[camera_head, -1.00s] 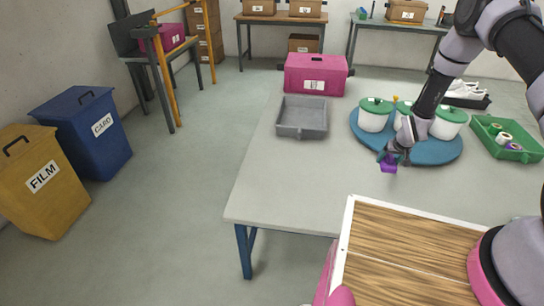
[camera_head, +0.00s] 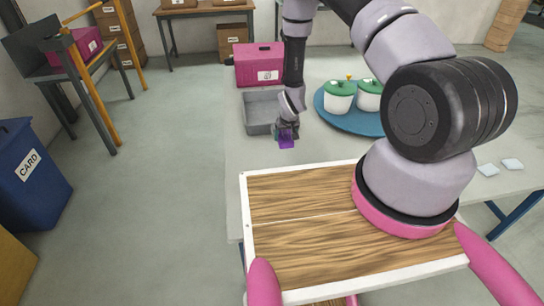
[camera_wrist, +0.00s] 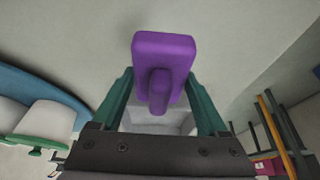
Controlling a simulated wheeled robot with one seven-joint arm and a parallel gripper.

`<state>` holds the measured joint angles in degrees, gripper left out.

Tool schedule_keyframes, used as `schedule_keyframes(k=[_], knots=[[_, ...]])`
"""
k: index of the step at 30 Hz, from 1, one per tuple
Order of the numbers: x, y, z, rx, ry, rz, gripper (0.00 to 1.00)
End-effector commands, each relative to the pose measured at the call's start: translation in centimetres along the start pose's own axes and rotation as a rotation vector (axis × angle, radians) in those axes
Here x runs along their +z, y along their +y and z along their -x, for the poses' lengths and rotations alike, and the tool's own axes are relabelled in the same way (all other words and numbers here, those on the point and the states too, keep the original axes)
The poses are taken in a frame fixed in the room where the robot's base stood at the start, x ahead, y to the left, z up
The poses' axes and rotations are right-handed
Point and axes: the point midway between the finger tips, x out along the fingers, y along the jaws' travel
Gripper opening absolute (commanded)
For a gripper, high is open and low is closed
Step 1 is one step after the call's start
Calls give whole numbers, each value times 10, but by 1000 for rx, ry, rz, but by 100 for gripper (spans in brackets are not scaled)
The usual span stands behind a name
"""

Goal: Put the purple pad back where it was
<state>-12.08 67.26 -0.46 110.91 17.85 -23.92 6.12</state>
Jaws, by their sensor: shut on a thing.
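The purple pad (camera_head: 286,142) hangs from my gripper (camera_head: 287,130), above the table just in front of the grey tray. In the wrist view the pad (camera_wrist: 164,56) is a purple block with a narrower handle, and the handle sits between the two green fingers of my gripper (camera_wrist: 160,98). My gripper is shut on it. The grey tray (camera_head: 252,105) stands on the table behind and left of the gripper; the part of it that shows looks empty. Its right side is partly hidden by my arm.
A pink box (camera_head: 258,68) stands behind the tray. A blue round mat (camera_head: 345,122) with green-lidded white pots (camera_head: 338,98) lies to the right. Two pale pieces (camera_head: 488,169) lie at the table's right. The blue CARD bin (camera_head: 30,170) stands on the floor at left.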

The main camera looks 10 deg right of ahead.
Motion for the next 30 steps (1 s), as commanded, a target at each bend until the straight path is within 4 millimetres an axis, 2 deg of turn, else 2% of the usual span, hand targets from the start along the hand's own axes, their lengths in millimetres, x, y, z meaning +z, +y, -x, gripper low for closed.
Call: schedule_keyframes(k=[6,13,19,30], knots=[[17,0,-37,1,-3,-1,25],[23,0,-54,1,-2,-1,25],[34,0,-81,1,-2,-1,25],[36,0,-87,0,-1,-1,25]])
